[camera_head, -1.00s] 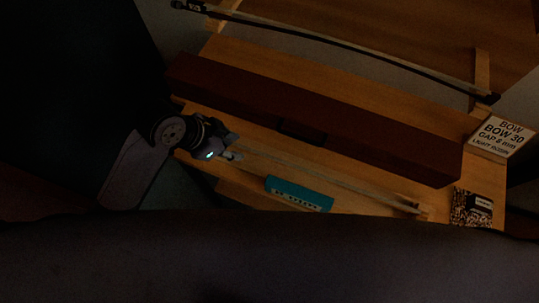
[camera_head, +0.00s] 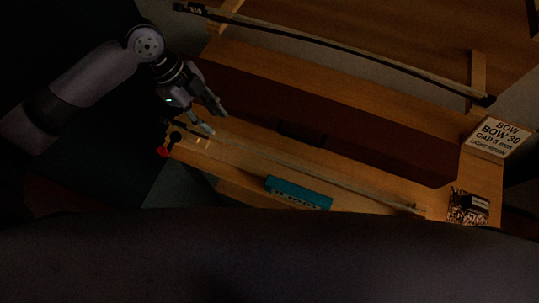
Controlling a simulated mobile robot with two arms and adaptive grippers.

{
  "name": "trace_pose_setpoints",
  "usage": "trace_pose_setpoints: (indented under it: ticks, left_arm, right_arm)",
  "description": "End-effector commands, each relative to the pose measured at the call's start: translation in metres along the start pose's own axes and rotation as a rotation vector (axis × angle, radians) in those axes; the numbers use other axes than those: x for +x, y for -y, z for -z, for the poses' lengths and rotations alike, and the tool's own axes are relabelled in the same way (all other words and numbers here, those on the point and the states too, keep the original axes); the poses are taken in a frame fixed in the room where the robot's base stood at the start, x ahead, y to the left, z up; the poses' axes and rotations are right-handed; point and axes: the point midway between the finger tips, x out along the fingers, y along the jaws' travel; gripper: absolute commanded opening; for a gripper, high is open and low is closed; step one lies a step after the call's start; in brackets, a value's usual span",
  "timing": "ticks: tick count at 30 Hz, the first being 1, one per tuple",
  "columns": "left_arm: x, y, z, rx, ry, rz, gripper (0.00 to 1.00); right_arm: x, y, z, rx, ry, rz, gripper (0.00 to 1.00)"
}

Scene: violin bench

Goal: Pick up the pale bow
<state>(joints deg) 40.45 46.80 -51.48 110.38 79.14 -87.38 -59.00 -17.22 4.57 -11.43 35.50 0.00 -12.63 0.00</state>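The pale bow (camera_head: 350,186) lies slantwise along the front of the wooden bench, its far end near the right edge. My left gripper (camera_head: 218,124) is at the bow's left end, with its two fingers apart and nothing visible between them. The fingertips look near or just above the bow; I cannot tell if they touch it. A darker bow (camera_head: 340,47) rests on wooden supports at the back. My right gripper is not in view.
A long dark red case (camera_head: 330,122) lies just behind the pale bow. A teal block (camera_head: 298,193) lies in front of it. A small red-ended object (camera_head: 163,152) shows at the left.

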Motion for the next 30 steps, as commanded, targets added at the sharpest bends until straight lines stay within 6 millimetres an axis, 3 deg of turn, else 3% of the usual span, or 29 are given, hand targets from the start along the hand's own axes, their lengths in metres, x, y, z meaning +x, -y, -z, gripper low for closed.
trace_pose_setpoints:
  ticks: [9, 17, 24, 30]
  left_arm:
    - [0.059, 0.000, 0.001, -0.001, -0.001, 0.000, 0.32]
    - [0.077, 0.000, 0.002, -0.002, -0.001, -0.001, 0.32]
    - [0.113, 0.000, 0.002, -0.002, -0.001, 0.000, 0.32]
    - [0.121, 0.001, 0.001, 0.001, 0.001, 0.002, 0.32]
  right_arm:
    - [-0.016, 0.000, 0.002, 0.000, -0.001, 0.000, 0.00]
    - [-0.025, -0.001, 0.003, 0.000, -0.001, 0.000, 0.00]
    - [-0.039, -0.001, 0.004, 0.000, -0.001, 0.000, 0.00]
    - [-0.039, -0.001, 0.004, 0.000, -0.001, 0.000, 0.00]
